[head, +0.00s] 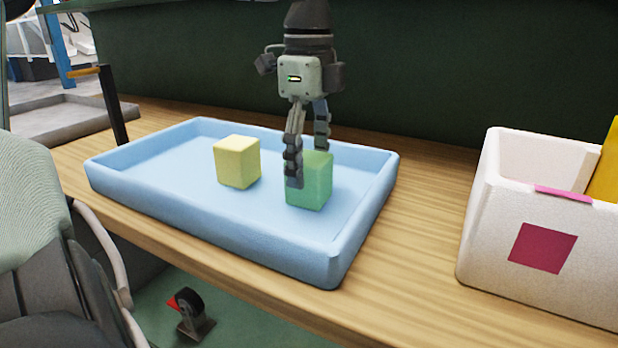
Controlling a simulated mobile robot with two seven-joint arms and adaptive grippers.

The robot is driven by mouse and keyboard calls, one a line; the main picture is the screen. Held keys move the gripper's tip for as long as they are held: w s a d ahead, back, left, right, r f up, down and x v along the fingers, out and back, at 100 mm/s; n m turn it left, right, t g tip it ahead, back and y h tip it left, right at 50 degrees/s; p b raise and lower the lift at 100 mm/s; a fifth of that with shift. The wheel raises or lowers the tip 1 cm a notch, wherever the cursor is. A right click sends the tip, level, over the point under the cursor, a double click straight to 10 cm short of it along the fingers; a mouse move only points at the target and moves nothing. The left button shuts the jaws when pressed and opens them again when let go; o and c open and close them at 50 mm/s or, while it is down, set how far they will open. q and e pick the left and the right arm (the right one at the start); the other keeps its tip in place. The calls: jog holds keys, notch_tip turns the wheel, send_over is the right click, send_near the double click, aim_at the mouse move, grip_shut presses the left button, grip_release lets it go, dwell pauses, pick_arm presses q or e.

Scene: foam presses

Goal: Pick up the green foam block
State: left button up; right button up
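The green foam block (311,182) sits in the right part of the light blue tray (345,253), which stands on the wooden table. My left gripper (307,168) points down from above with its fingers spread to either side of the block. One finger is in front of the block's left edge. The other goes down behind its top and its tip is hidden. I cannot tell whether the fingers press on the block. The block looks level and low in the tray. My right gripper is not in view.
A yellow foam block (237,162) stands in the tray, left of the green one with a gap between. A white bin (484,215) with a magenta square and something yellow inside stands at the right. Bare table (420,240) lies between tray and bin. A dark green wall (420,75) is behind.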

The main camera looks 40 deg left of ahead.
pick_arm(q)
jog(key=c, duration=0.7)
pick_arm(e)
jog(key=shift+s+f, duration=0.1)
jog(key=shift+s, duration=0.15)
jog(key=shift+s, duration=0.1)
pick_arm(q)
jog(key=shift+r, duration=0.5)
jog(key=r, duration=0.2)
jog(key=s+r, duration=0.1)
jog(key=r, duration=0.1)
jog(key=shift+a, duration=0.25)
jog(key=s+a+r, duration=0.1)
jog(key=s+r, duration=0.1)
jog(key=s, duration=0.1)
jog(key=s+a+r, duration=0.2)
jog(key=s, duration=0.1)
jog(key=s+a+r+b, duration=0.1)
jog(key=s+a+r, duration=0.1)
jog(key=s, duration=0.1)
jog(key=shift+s, duration=0.15)
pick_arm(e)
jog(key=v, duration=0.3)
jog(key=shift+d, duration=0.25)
pick_arm(q)
jog(key=shift+r, duration=0.1)
